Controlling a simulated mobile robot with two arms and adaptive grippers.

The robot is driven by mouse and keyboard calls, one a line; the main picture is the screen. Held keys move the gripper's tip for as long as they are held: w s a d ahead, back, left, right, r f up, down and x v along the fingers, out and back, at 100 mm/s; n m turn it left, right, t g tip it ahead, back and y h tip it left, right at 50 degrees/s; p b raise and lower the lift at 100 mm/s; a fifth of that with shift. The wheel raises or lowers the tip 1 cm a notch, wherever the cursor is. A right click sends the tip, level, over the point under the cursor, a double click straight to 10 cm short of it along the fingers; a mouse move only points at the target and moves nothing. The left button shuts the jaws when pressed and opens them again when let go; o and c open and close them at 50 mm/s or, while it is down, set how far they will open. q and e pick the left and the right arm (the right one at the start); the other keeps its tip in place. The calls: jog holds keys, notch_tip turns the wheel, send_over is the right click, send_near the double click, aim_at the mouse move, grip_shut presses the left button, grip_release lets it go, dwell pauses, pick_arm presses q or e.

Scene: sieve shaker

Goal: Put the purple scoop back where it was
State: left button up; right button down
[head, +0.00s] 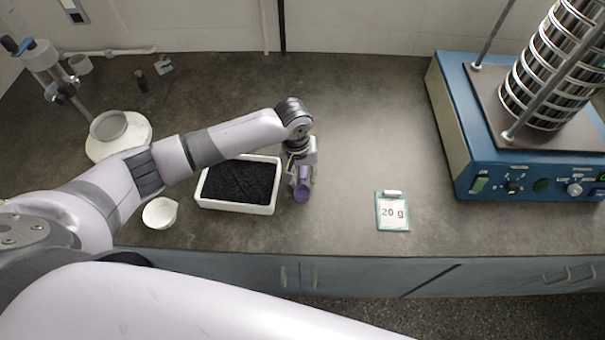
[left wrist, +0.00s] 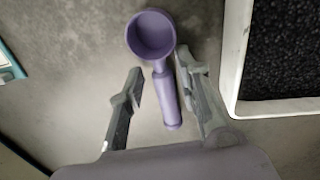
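The purple scoop (head: 302,193) is on the counter just right of the white tray of black granules (head: 237,209). In the left wrist view the scoop (left wrist: 152,36) shows its round cup at the top, with its handle running down between my fingers. My left gripper (head: 297,178) is over the scoop. In the left wrist view its fingers (left wrist: 158,90) are apart on either side of the handle. The right finger is close to the handle, and a clear gap shows on the left. The tray's edge (left wrist: 233,60) is near the right finger. My right gripper is out of view.
A white bowl (head: 160,213) stands left of the tray, and a dish on a round white base (head: 118,150) stands behind it. A 20 g card (head: 393,212) lies to the right. The blue sieve shaker (head: 520,180) fills the right end. The counter between is clear.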

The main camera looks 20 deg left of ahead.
pick_arm(q)
jog(key=shift+o, duration=0.7)
